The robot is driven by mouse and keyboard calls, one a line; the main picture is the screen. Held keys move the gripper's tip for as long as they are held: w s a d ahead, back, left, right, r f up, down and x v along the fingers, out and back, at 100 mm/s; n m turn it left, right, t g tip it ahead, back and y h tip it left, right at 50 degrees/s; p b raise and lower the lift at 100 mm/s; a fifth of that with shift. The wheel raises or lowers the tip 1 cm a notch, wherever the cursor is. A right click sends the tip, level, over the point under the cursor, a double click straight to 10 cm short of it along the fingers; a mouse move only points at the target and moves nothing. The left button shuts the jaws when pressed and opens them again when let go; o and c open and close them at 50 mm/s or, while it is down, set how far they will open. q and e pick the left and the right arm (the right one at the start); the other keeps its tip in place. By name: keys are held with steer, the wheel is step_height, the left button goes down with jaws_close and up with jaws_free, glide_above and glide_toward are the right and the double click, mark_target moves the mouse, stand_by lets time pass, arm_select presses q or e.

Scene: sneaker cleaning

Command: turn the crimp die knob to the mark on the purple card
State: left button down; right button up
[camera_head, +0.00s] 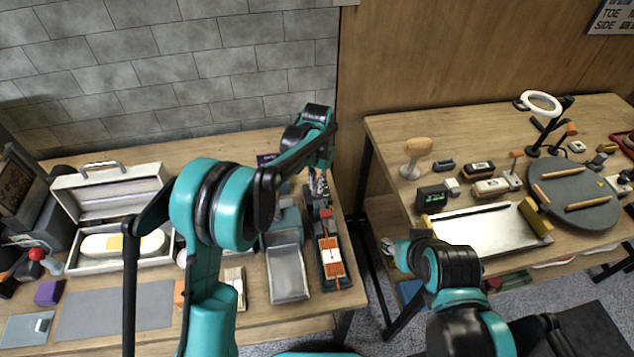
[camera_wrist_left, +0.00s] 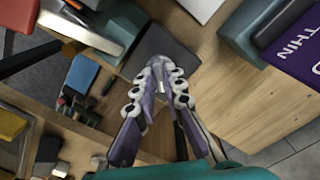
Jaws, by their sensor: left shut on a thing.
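My left gripper (camera_head: 319,187) is over the dark tool at the right end of the left bench. In the left wrist view its fingers (camera_wrist_left: 164,78) are closed together over a dark grey block (camera_wrist_left: 180,52). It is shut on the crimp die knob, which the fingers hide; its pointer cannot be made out. The purple card (camera_wrist_left: 293,48) with the word THIN shows at the upper right of the left wrist view. In the head view only a sliver of the card (camera_head: 266,159) shows behind my left arm. My right gripper (camera_head: 388,246) is small and partly hidden beside the right bench.
The dark tool has an orange-striped part (camera_head: 330,258) toward the front. A grey tray (camera_head: 287,274) lies just left of it. An open white case (camera_head: 112,189) stands at left. A gap separates the benches; the right bench holds a metal tray (camera_head: 485,239) and a round board (camera_head: 575,200).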

arm_select(q)
steer(key=shift+m, duration=2)
steer(key=c, duration=1.6)
jaws_free()
step_height(320, 180, up, 12)
